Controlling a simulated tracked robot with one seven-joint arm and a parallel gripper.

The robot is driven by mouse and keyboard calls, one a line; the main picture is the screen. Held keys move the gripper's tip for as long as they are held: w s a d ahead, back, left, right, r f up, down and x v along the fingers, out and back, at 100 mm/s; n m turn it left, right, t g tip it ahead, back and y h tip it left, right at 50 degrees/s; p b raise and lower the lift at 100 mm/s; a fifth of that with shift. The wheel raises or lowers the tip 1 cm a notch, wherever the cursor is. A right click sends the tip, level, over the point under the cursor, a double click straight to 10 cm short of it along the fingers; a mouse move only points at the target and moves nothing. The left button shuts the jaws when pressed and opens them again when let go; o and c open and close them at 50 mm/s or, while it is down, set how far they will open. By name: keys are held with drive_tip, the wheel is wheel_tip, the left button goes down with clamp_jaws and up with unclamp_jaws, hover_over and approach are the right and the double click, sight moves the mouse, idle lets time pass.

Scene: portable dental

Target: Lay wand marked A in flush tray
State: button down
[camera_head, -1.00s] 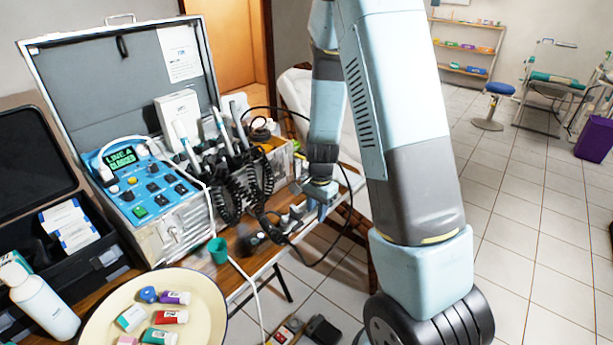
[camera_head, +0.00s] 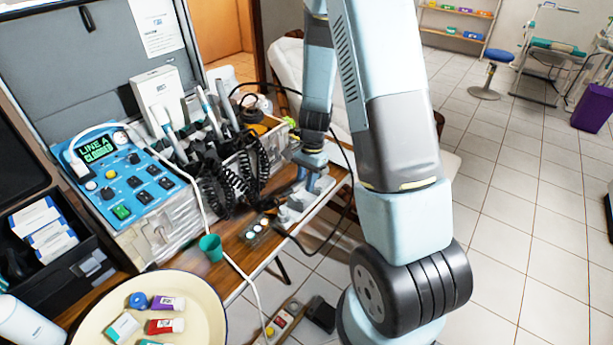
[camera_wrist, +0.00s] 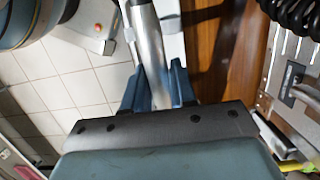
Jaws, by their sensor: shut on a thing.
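My gripper (camera_wrist: 153,92) is shut on a silver, round wand (camera_wrist: 150,50) that runs between its two dark blue fingers in the wrist view. I cannot read any mark on this wand. In the head view my gripper (camera_head: 298,188) is low over the right end of the wooden table, and the wand is hard to make out there. A pale grey fixture (camera_head: 312,197) lies right by the gripper; I cannot tell whether it is the flush tray. A white strip also shows beside the wand in the wrist view.
The blue console (camera_head: 130,180) reads "LINE A CLOSED". A green cup (camera_head: 211,247), a white cable and a cream plate (camera_head: 205,305) of small labelled items are at the front. A small button panel (camera_head: 257,228) sits near the table edge.

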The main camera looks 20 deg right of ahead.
drive_tip(key=shift+a+f, duration=0.1)
drive_tip(key=shift+f, duration=0.3)
drive_tip(key=shift+f, duration=0.3)
drive_tip(key=shift+f, duration=0.35)
idle(0.6)
drive_tip(key=shift+f, duration=0.5)
drive_tip(key=shift+f, duration=0.1)
drive_tip(key=c, duration=0.8)
unclamp_jaws()
drive_tip(key=shift+s, duration=0.1)
